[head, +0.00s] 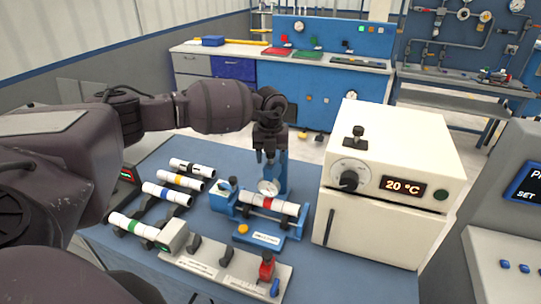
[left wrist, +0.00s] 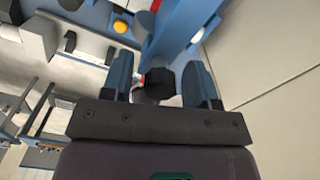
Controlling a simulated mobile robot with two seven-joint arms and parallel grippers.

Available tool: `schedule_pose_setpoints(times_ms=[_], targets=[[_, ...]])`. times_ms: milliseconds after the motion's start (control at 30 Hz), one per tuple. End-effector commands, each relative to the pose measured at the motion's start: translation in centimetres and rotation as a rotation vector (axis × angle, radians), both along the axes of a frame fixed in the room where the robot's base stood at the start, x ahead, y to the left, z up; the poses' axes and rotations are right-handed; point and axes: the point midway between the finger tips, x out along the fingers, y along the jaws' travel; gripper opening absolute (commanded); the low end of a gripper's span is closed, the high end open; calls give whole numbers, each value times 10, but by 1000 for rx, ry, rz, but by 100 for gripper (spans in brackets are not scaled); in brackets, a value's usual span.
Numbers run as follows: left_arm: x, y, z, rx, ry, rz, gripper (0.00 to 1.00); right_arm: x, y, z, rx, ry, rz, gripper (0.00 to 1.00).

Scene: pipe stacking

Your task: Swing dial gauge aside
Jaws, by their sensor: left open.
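The dial gauge (head: 268,187), with a round white face, sits on a blue measuring stand (head: 282,172) above a white pipe with a red band (head: 272,206). The pipe lies level in the blue fixture. My left gripper (head: 268,157) points down just above the gauge, in front of the post. In the left wrist view its two blue-tipped fingers (left wrist: 159,82) are spread, with a dark round part (left wrist: 159,80) showing between them. I cannot tell whether that part is the gauge's or whether the fingers touch it. My right gripper is not in view.
A white oven (head: 390,180) reading 20 °C stands close at the right. Several banded pipes (head: 167,193) lie on holders at the left. A grey plate with a red clamp (head: 266,268) is in front. Blue table (head: 340,280) is bare at front right.

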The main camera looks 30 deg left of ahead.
Motion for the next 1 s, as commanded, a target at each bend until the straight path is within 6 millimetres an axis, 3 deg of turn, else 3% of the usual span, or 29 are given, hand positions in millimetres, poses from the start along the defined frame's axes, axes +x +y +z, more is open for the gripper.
schedule_pose_setpoints(times_ms=[200,533,1000], targets=[[0,0,0,0,0,0,51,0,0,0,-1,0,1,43],[0,0,0,0,0,0,0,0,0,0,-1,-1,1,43],[-2,8,-1,0,0,-66,0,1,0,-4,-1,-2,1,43]])
